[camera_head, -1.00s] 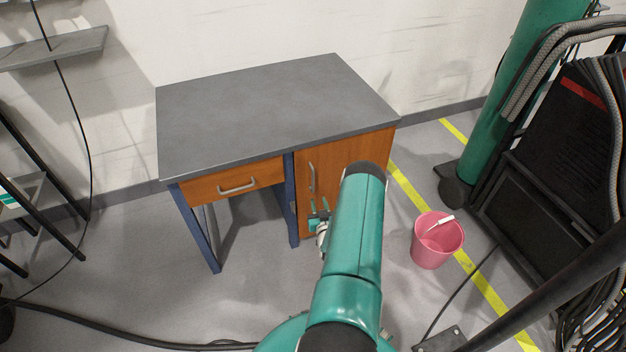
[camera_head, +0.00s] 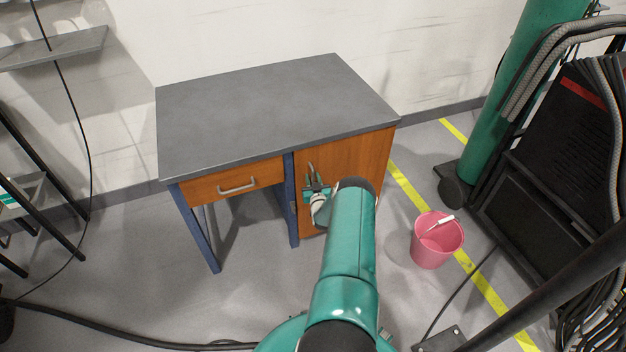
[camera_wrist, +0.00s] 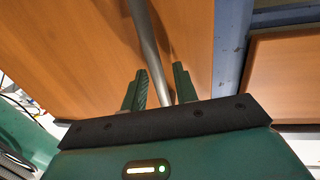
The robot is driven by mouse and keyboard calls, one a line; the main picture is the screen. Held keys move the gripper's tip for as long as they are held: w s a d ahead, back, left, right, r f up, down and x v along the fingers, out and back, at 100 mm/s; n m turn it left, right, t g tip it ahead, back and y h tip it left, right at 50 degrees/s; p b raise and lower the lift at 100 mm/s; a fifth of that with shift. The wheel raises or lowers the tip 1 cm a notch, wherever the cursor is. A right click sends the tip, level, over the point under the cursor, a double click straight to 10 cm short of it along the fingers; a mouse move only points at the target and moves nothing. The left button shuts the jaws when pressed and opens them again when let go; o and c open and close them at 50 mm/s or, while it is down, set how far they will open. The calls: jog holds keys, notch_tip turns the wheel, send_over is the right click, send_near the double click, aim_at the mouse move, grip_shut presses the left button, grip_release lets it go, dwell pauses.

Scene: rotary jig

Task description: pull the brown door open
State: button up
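The brown door (camera_head: 355,160) is the front of the cabinet at the right side of the desk. It looks closed, and it also fills much of the wrist view (camera_wrist: 70,60). Its grey bar handle (camera_wrist: 148,45) runs between the two green fingers of my gripper (camera_wrist: 160,88) in the wrist view. The fingers are apart, with visible gaps beside the handle. In the head view my gripper (camera_head: 315,188) is at the handle, and my arm covers the door's lower part.
The desk has a grey top (camera_head: 270,110), a brown drawer (camera_head: 230,182) and blue legs (camera_head: 205,240). A pink bucket (camera_head: 437,242) stands on the floor to the right of my arm. A green cylinder and dark cabled equipment (camera_head: 560,150) stand farther right.

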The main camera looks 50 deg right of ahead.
grip_shut()
